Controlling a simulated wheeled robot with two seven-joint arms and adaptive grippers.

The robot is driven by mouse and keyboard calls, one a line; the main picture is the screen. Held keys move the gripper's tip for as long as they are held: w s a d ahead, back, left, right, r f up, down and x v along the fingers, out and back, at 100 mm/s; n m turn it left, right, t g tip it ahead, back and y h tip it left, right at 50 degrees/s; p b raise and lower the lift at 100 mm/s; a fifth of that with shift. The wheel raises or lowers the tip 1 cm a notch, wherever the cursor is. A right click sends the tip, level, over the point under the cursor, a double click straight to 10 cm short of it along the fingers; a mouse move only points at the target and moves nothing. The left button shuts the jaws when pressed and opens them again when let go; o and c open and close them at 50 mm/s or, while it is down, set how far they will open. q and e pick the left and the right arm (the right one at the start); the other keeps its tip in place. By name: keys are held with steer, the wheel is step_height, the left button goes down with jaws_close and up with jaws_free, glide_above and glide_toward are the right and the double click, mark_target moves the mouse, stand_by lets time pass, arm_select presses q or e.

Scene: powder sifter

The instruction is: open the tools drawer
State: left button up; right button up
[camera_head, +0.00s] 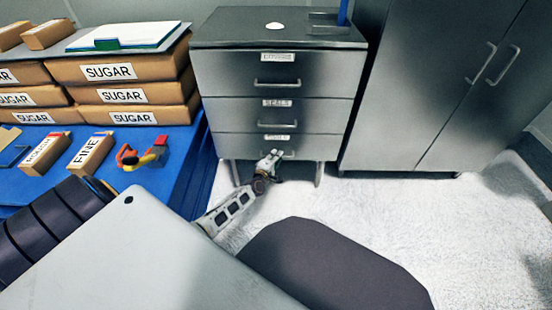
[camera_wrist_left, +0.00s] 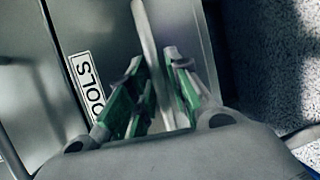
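The tools drawer (camera_head: 236,146) is the lowest of three drawers in a grey metal cabinet. Its front looks flush with the drawers above. Its label is partly readable in the left wrist view (camera_wrist_left: 86,87). The drawer's bar handle (camera_wrist_left: 146,35) runs down between the two fingers of my left gripper (camera_wrist_left: 154,65). The green finger pads stand apart with a visible gap around the bar, so the gripper looks open. In the head view my left gripper (camera_head: 270,160) is at the drawer's handle and covers part of it. My right gripper is not in view.
The upper drawers (camera_head: 225,75) are shut. A tall grey cupboard (camera_head: 410,100) stands to the right. A blue table (camera_head: 180,165) with sugar boxes (camera_head: 125,95) is at the left. White floor (camera_head: 400,215) is clear in front and to the right.

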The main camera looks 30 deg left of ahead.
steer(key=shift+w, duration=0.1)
arm_select(q)
jaws_close()
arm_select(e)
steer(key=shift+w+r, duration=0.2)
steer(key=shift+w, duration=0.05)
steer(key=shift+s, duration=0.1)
arm_select(q)
steer(key=s+d+p, duration=0.5)
steer(key=s+d, duration=0.3)
steer(key=s, duration=0.5)
steer(key=s+d+p, duration=0.4)
steer(key=s+d, duration=0.4)
steer(key=s, duration=0.5)
steer(key=shift+p, duration=0.4)
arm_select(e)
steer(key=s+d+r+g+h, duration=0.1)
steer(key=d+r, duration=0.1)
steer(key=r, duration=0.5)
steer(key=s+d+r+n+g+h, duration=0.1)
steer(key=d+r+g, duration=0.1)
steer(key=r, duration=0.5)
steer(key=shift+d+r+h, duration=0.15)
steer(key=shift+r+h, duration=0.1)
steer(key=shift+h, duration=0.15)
